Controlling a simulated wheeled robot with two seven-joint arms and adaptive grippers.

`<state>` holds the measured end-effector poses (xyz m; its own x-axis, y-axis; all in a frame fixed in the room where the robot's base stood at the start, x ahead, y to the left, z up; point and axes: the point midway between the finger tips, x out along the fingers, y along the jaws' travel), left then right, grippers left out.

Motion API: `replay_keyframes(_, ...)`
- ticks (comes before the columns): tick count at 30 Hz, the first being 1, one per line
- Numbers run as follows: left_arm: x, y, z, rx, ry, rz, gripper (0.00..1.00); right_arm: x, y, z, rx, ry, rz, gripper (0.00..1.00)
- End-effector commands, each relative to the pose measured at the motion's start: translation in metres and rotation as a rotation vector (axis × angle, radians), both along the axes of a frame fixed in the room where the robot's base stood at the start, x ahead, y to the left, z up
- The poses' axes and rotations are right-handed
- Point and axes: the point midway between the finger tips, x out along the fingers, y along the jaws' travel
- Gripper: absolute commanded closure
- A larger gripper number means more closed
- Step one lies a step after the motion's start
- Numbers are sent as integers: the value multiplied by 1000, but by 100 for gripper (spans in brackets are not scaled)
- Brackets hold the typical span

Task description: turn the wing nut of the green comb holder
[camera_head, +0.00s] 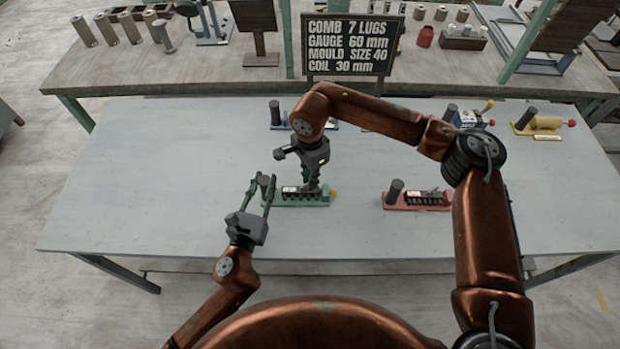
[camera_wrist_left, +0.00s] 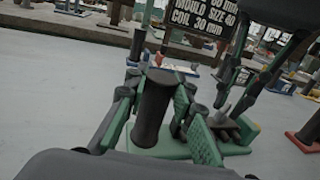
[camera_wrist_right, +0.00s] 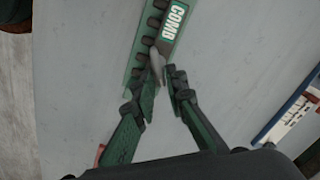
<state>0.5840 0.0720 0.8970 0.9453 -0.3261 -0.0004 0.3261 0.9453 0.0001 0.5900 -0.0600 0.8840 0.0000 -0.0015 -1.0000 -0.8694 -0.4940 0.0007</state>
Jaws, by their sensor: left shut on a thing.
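The green comb holder (camera_head: 318,203) lies on the near table, with a dark upright post at its left end and a row of dark lugs along it. My left gripper (camera_head: 264,183) is shut on this post; the left wrist view shows the dark post (camera_wrist_left: 153,108) between its green-padded fingers. My right gripper (camera_head: 312,186) points down over the right part of the holder. In the right wrist view, the holder's "COMB" label (camera_wrist_right: 174,25) shows beside a grey wing nut (camera_wrist_right: 157,65). The right fingers (camera_wrist_right: 161,88) are apart, their tips close to the wing nut; contact is unclear.
A sign (camera_head: 351,45) stands behind. The table's left part is clear.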

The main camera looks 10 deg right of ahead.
Motion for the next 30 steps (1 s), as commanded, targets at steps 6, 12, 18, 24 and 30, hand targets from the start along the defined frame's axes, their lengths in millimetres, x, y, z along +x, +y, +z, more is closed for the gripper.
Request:
replay_keyframes(6,0,0,-1,1,1,1,100,0,0,0,1,0,0,76)
replay_keyframes(12,0,0,-1,0,1,0,100,0,1,0,1,0,0,76)
replay_keyframes(18,0,0,-1,0,1,0,100,1,1,20,2,-4,0,76)
replay_keyframes(24,0,0,-1,0,1,-1,100,1,1,62,2,-4,-1,76)
replay_keyframes(30,0,0,-1,0,1,-1,100,1,1,99,1,-2,0,76)
